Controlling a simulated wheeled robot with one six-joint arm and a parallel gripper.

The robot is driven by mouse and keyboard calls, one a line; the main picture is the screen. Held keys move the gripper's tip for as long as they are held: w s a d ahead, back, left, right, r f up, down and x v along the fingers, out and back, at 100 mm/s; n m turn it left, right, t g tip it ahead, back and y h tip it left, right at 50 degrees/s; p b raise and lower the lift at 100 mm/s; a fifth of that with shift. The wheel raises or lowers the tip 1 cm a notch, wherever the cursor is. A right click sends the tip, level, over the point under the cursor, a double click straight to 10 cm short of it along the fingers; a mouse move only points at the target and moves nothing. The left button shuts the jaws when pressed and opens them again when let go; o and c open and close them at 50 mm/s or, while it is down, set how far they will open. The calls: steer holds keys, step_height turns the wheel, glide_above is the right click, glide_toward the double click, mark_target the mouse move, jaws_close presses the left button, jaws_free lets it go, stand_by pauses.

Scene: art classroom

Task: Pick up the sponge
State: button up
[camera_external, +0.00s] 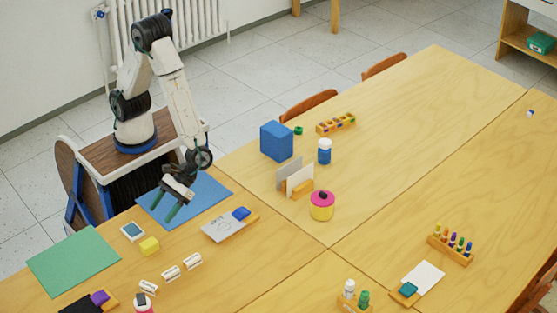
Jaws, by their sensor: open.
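A small yellow block (149,246), which looks like the sponge, lies on the wooden table near its left side. It is uncovered and nothing touches its top. My gripper (165,211) hangs above the blue mat (212,187), up and to the right of the yellow block in the picture. Its two teal fingers point down, are apart and hold nothing. I cannot tell the exact height of the fingertips above the table.
A small white-framed item (132,231) lies close beside the yellow block. A green mat (72,262) is at left. A clipboard-like board (226,228) with a blue object (241,213) is at right. A pink-and-yellow pot (322,206) stands farther right.

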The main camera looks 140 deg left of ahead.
steer(key=s+a+r+m+h, duration=0.1)
steer(key=r, duration=0.1)
glide_toward(153, 240)
steer(key=d, duration=0.1)
steer(key=f, duration=0.1)
steer(key=d, duration=0.1)
steer(key=shift+w+d+f+g, duration=0.25)
steer(key=shift+d+f+g, duration=0.05)
steer(key=shift+f, duration=0.05)
steer(key=x, duration=0.7)
steer(key=shift+d, duration=0.3)
steer(key=c, duration=1.1)
